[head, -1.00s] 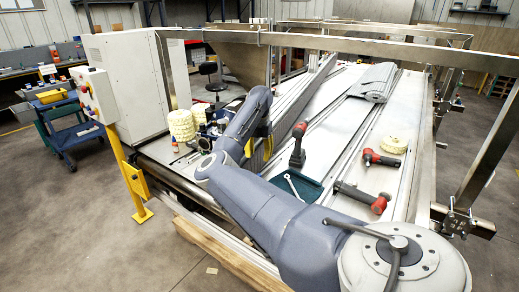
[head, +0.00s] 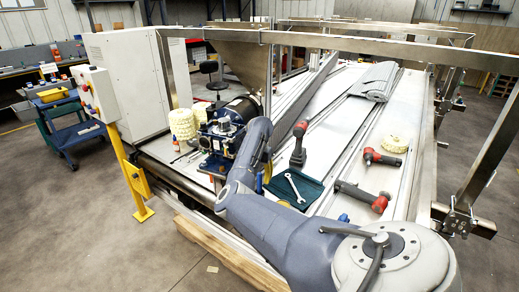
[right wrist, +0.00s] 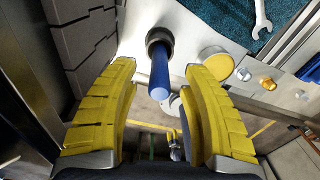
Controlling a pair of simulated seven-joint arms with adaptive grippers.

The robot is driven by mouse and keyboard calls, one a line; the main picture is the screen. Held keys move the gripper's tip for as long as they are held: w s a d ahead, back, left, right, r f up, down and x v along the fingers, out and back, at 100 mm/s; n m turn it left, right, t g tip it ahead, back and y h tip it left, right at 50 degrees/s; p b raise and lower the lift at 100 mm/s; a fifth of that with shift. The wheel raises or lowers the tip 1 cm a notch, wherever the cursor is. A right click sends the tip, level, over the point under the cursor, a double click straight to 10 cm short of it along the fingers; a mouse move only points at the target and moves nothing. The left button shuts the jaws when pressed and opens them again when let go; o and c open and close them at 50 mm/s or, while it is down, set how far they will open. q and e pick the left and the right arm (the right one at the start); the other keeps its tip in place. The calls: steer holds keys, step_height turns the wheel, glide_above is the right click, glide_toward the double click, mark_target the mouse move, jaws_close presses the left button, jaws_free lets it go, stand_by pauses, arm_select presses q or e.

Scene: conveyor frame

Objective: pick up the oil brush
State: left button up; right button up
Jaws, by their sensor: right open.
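A blue rod-like handle (right wrist: 159,75) with a dark round collar at its far end shows in the right wrist view; it looks like the oil brush, but no bristles are visible. My right gripper (right wrist: 160,92) is open, with one yellow finger on each side of the handle. The handle shows in the gap, and I see no contact with either finger. In the head view the right gripper (head: 267,172) is mostly hidden by its own arm, just left of the teal mat. I cannot make out the brush there. My left gripper is not in view.
A wrench (head: 294,188) lies on the teal mat (head: 313,190). Red-and-black power tools (head: 299,145) stand and lie on the conveyor bed. A blue machine unit (head: 218,143) stands left of my arm. A metal frame rail (head: 350,42) crosses behind.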

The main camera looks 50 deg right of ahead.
mark_target(259, 182)
steer(key=shift+f, duration=1.6)
steer(key=shift+c, duration=0.4)
jaws_close()
